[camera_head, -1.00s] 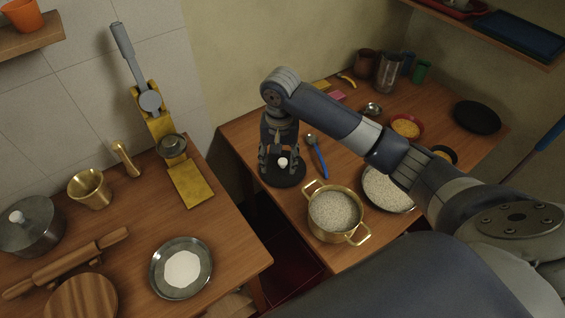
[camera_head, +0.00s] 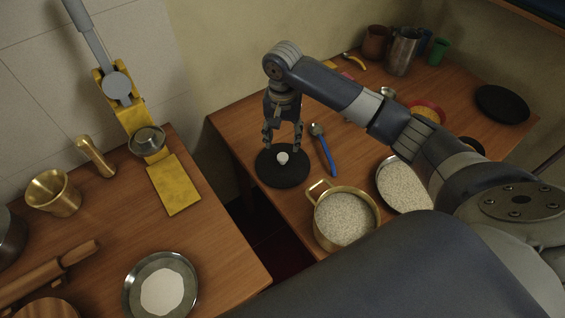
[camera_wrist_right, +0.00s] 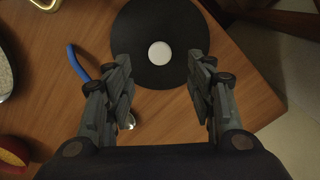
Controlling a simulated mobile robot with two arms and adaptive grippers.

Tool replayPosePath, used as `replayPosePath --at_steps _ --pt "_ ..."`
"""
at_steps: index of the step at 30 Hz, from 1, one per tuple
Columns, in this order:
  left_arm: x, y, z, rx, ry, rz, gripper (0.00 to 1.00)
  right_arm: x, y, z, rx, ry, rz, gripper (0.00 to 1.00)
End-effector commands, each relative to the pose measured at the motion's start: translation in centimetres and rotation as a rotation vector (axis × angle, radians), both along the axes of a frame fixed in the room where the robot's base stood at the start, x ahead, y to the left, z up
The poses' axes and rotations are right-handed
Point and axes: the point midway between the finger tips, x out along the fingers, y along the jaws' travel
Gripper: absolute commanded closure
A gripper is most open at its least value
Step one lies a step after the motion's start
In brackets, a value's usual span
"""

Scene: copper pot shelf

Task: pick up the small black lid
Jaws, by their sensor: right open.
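The small black lid (camera_head: 281,177) is a flat dark disc with a white knob (camera_head: 282,158), lying on the right-hand wooden table near its left edge. My right gripper (camera_head: 282,145) is open just above and behind the knob, with nothing between its fingers. In the right wrist view the lid (camera_wrist_right: 160,68) lies beyond the open fingertips (camera_wrist_right: 160,72), and the white knob (camera_wrist_right: 159,52) shows in line with the gap between them.
A blue-handled ladle (camera_head: 325,152) lies close to the right of the lid. A brass pot (camera_head: 322,226) full of grains stands in front of it, with a plate of grains (camera_head: 381,183) beyond. A gap separates this table from the left one (camera_head: 225,262).

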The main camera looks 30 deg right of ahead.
Motion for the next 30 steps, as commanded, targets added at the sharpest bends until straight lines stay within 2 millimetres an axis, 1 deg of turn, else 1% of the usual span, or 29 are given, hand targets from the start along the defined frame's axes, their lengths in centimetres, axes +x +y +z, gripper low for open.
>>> replayPosePath --at_steps 1,3,6,11,15,18,22,28,29,30 --pt "0.2 0.0 0.2 0.000 -0.004 0.000 0.60 -0.2 0.0 -0.9 -0.001 0.004 0.001 0.49" --pt "0.4 0.0 0.3 -0.001 -0.008 0.000 0.60 -0.1 0.0 -1.9 0.000 0.002 -0.001 0.49" --pt "0.4 0.0 0.3 -0.001 -0.008 0.000 0.60 -0.1 0.0 -2.9 0.000 0.001 0.001 0.49" --pt "0.4 0.0 0.5 -0.001 -0.008 -0.001 0.60 0.0 0.0 -4.0 0.000 0.001 0.001 0.49" --pt "0.4 0.0 1.0 -0.001 -0.008 -0.001 0.60 0.0 0.0 -6.1 0.000 0.003 0.000 0.49" --pt "0.4 0.0 1.0 -0.001 -0.008 -0.002 0.60 0.0 0.0 -7.6 0.000 0.002 0.001 0.49" --pt "0.4 0.0 1.1 -0.001 -0.008 -0.002 0.60 0.0 0.0 -8.5 -0.001 0.001 0.002 0.49" --pt "0.4 0.0 1.0 -0.001 -0.008 -0.002 0.60 0.1 0.0 -8.6 -0.001 -0.001 0.002 0.49" --pt "0.4 0.0 1.0 -0.001 -0.008 -0.002 0.60 0.1 0.0 -8.6 -0.001 -0.001 0.002 0.54" --pt "0.4 0.0 1.0 -0.002 -0.008 -0.002 0.60 0.1 0.0 -8.6 -0.001 -0.001 0.002 0.63"
